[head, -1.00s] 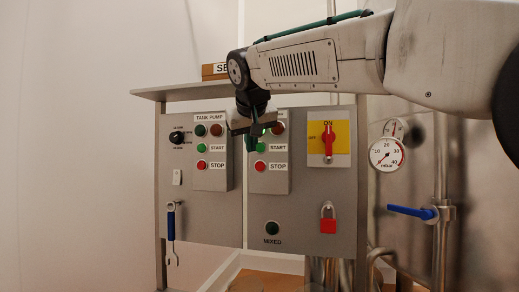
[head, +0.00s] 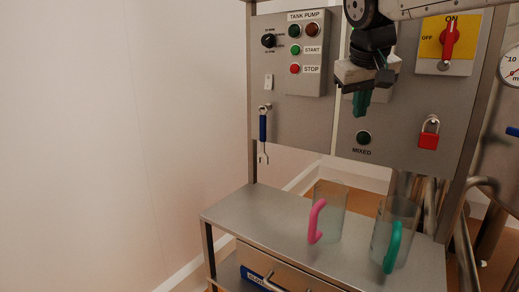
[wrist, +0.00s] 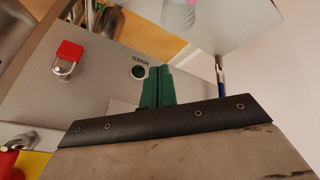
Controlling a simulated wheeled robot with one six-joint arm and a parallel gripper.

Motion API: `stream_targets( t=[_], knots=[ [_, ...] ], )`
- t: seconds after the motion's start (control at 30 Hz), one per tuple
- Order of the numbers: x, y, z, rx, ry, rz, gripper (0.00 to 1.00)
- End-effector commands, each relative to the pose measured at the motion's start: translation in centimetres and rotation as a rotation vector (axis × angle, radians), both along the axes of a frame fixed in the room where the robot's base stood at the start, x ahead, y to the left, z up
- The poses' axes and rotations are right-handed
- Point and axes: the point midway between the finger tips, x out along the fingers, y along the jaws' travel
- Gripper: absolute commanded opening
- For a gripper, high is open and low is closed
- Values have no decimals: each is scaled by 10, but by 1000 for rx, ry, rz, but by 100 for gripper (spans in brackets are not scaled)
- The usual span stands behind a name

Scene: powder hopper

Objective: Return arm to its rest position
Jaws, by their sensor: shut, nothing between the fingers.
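My gripper (head: 361,101) is in front of the grey control panel (head: 300,125), its green fingers pointing down. The fingers are together with nothing between them. In the wrist view my gripper (wrist: 157,88) shows its green fingers side by side, beside the MIXED button (wrist: 138,72). In the head view the MIXED button (head: 363,138) is just below the fingertips. My gripper and arm hide the second button box on the panel. I cannot tell whether the fingers touch the panel.
A steel shelf (head: 250,208) below holds a pink-handled jug (head: 328,215) and a green-handled jug (head: 393,235). The panel carries a tank pump box (head: 307,55), a red rotary switch (head: 450,40), a red padlock (head: 429,139) and a hanging blue-handled tool (head: 263,130). Open space lies left.

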Motion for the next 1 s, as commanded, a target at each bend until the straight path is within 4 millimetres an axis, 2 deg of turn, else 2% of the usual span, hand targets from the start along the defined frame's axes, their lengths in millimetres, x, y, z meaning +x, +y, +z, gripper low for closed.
stream_targets(
  t=[0.03,0.1,0.17,0.3,0.4,0.5,0.63,1.0],
  knots=[
    [-29,-7,-25,13,56,-2,0],
    [-69,-13,-60,37,134,-2,0],
    [-104,-18,-89,61,194,-8,0],
    [-188,-28,-154,121,316,-29,0],
    [-241,-31,-193,164,372,-55,0],
    [-276,-34,-219,193,394,-83,0],
    [-291,-38,-225,203,373,-104,0],
    [-291,-40,-220,205,353,-114,0]
  ],
)
